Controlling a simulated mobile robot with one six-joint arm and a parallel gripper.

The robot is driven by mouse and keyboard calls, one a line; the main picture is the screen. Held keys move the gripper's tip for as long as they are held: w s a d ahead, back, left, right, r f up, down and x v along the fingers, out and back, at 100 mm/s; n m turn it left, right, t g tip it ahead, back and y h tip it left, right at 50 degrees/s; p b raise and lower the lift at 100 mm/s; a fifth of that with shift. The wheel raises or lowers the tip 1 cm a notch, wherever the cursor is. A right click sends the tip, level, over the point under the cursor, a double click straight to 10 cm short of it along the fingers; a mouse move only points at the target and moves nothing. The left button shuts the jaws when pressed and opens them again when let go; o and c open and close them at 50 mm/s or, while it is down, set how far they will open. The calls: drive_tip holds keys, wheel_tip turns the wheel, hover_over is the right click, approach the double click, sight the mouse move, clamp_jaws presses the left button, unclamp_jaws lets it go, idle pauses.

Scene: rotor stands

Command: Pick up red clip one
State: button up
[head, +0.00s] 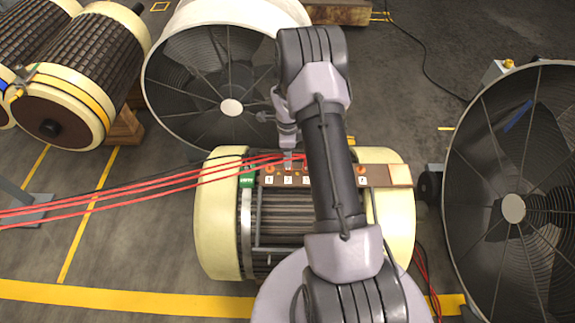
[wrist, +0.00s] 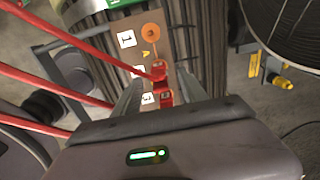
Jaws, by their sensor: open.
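My gripper (head: 289,160) reaches down over the terminal board (head: 377,183) on top of the cream-ended machine. In the wrist view my gripper (wrist: 160,88) is open, its two grey fingers on either side of a red clip (wrist: 158,70). A second red clip (wrist: 166,98) sits close behind it, nearer the gripper body. I cannot tell which is clip one, or whether the fingers touch either. The orange terminal (wrist: 151,32) by label 1 is bare. Label 3 (wrist: 147,98) is beside the second clip; the label between is partly hidden.
Several red cables (head: 130,190) run in from the left to the board. Large caged fans stand behind (head: 210,80) and at right (head: 515,180). Wound rotors (head: 75,90) lie at upper left. Open floor shows at lower left.

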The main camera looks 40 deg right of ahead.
wheel_tip(320, 180, down, 5)
drive_tip(key=shift+s+f+b, duration=0.15)
drive_tip(key=shift+b, duration=1)
drive_tip(key=shift+c, duration=0.2)
clamp_jaws()
drive_tip(key=shift+r, duration=0.2)
